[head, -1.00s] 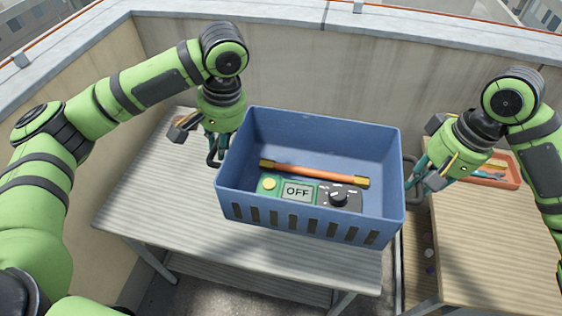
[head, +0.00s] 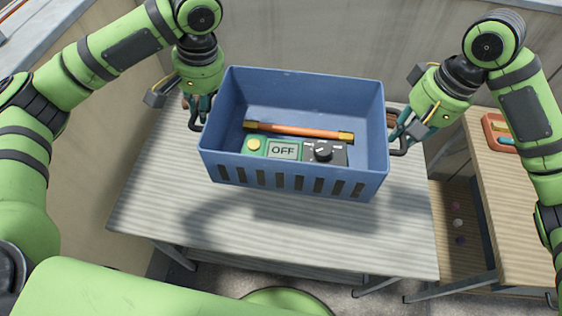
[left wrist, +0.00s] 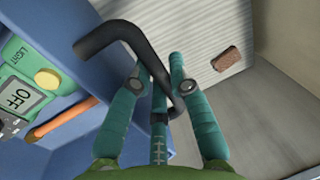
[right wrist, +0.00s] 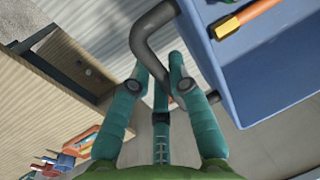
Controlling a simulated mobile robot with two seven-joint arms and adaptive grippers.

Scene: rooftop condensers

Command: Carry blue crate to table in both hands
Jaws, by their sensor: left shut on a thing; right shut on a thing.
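The blue crate (head: 290,95) is held up above the grey slatted table (head: 270,235), with its shadow on the tabletop. Inside it lie an orange rod with yellow ends (head: 300,131) and a green device with an OFF display (head: 283,151) and a black dial. My left gripper (head: 197,115) is shut on the crate's dark left handle, which also shows in the left wrist view (left wrist: 110,30). My right gripper (head: 397,135) is shut on the right handle, also seen in the right wrist view (right wrist: 148,35). The crate looks about level.
A second, wooden table (head: 520,200) stands at the right, with an orange tray (head: 497,130) on it. A small brown block (left wrist: 227,59) lies on the grey table beyond my left gripper. A parapet wall closes off the back. The tabletop's front part is clear.

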